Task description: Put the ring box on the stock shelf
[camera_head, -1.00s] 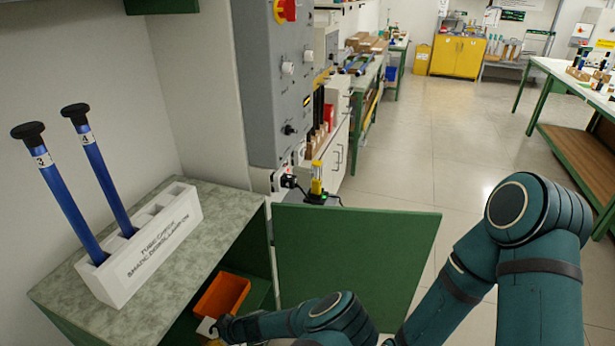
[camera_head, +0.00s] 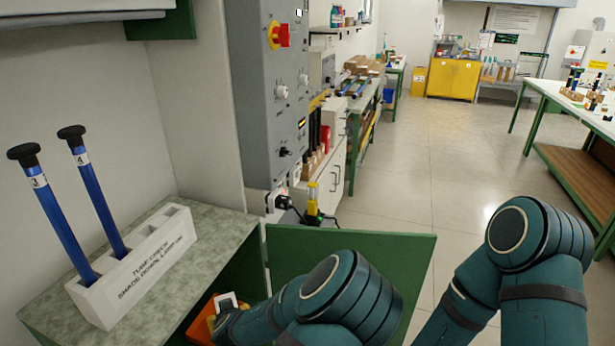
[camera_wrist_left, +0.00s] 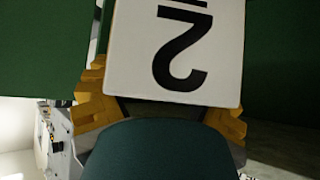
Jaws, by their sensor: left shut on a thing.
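My left gripper (camera_wrist_left: 160,106) is shut on the ring box (camera_wrist_left: 183,45), whose pale face with a large black "2" fills the top of the left wrist view. Its yellow fingers lie on both sides of that face. In the head view my left arm reaches down to the open green cabinet, and the gripper is mostly hidden behind its own arm. A white piece (camera_head: 228,299) shows there beside an orange bin-like thing (camera_head: 199,326); I cannot tell how the two join. The stock shelf cannot be made out for certain. My right gripper is out of view.
The green cabinet door (camera_head: 408,262) stands open beside my left arm. A white tube rack (camera_head: 136,268) with two blue tubes stands on the cabinet top (camera_head: 56,310). A grey control panel (camera_head: 268,95) rises behind. Free floor (camera_head: 435,165) lies to the right.

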